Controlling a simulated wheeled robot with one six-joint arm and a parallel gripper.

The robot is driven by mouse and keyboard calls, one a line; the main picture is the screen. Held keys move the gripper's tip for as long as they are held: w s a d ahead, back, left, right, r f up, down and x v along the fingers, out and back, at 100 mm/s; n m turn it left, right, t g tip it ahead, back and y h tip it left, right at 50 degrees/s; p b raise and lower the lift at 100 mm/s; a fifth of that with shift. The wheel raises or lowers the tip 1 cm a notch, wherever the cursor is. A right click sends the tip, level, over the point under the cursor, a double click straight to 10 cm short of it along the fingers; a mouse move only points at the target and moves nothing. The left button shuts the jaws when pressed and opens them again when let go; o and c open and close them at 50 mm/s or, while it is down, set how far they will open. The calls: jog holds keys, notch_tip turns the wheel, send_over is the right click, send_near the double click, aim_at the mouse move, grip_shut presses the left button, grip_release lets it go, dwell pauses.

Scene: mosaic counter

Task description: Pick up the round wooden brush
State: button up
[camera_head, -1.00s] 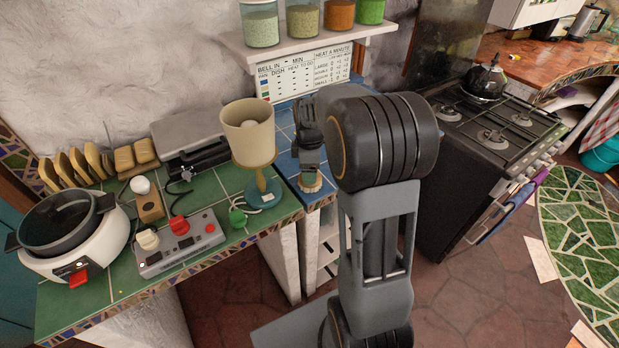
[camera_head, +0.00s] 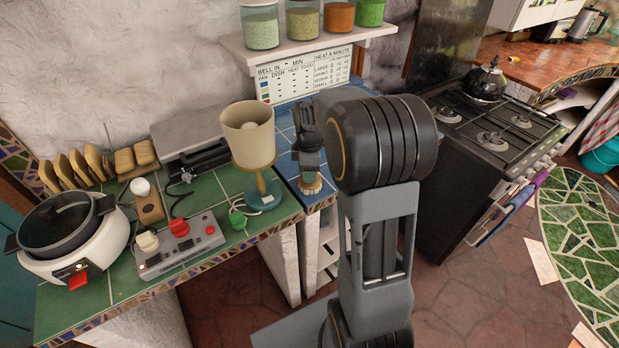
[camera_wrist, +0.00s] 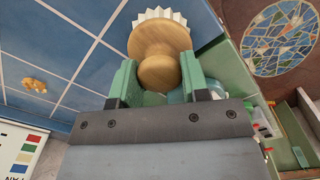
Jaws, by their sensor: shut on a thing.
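The round wooden brush (camera_wrist: 158,40) has a tan wooden knob and white bristles. In the wrist view its knob sits between the two green fingers of my gripper (camera_wrist: 157,82), which is shut on it. The bristles point away from the gripper. In the head view the brush (camera_head: 311,185) shows at the front of the blue-tiled counter, below my gripper (camera_head: 309,168). I cannot tell whether the bristles touch the tiles. My arm hides part of the counter to the right.
A beige lamp (camera_head: 250,135) stands close to the left of my gripper. A control box (camera_head: 180,245) and a white cooker (camera_head: 75,240) are farther left on green tiles. A shelf with jars (camera_head: 305,40) is above. A stove (camera_head: 490,130) stands right.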

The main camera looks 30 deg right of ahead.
jog(key=shift+r, duration=0.5)
notch_tip(320, 180, up, 2)
jog(key=shift+r, duration=0.1)
jog(key=s+a+r+b, duration=0.1)
jog(key=s+a+r, duration=0.1)
jog(key=s+r, duration=0.3)
jog(key=s+a+r, duration=0.3)
jog(key=s+r, duration=0.1)
jog(key=s, duration=0.4)
jog(key=shift+a+r+b, duration=0.25)
jog(key=shift+r+b, duration=0.15)
